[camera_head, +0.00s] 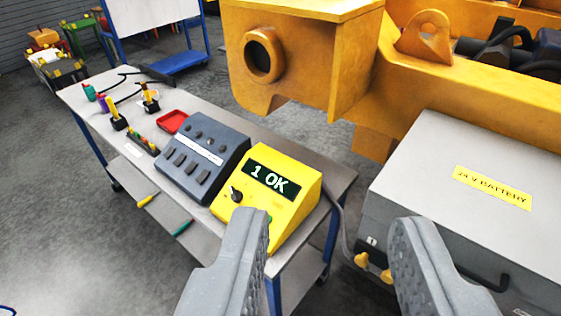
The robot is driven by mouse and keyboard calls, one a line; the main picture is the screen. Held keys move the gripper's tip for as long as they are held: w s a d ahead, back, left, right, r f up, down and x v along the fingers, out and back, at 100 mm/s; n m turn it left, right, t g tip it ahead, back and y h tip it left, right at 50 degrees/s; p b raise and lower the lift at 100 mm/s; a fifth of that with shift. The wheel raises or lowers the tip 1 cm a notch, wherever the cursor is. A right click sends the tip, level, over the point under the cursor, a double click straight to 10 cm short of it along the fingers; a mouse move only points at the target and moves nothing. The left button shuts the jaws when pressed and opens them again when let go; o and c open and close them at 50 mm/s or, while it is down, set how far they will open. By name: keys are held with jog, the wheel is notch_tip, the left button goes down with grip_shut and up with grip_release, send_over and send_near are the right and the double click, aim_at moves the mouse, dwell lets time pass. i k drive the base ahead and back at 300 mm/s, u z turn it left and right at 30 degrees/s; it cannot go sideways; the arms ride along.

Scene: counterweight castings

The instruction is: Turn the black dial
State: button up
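The black dial (236,194) is a small round knob with a light pointer mark on the sloped front of a yellow box (298,206). The box stands at the near right end of the workbench, and its dark screen (270,180) reads "1 OK". My gripper (330,228) is open, its two grey textured fingers wide apart at the bottom of the view. Nothing is between the fingers. The left finger overlaps the lower part of the yellow box in the picture; I cannot tell whether they touch. The dial is left of and beyond that finger, fully visible.
A dark grey box with switches (202,157) stands left of the yellow box. A red tray (172,121) and small tools lie farther along the bench (100,84). A large orange machine (330,60) is behind; a grey battery case (460,190) is at right. Open floor lies left.

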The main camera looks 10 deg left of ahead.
aim_at(237, 195)
jog(key=z, duration=0.1)
jog(key=i, duration=1.15)
jog(key=u, duration=0.3)
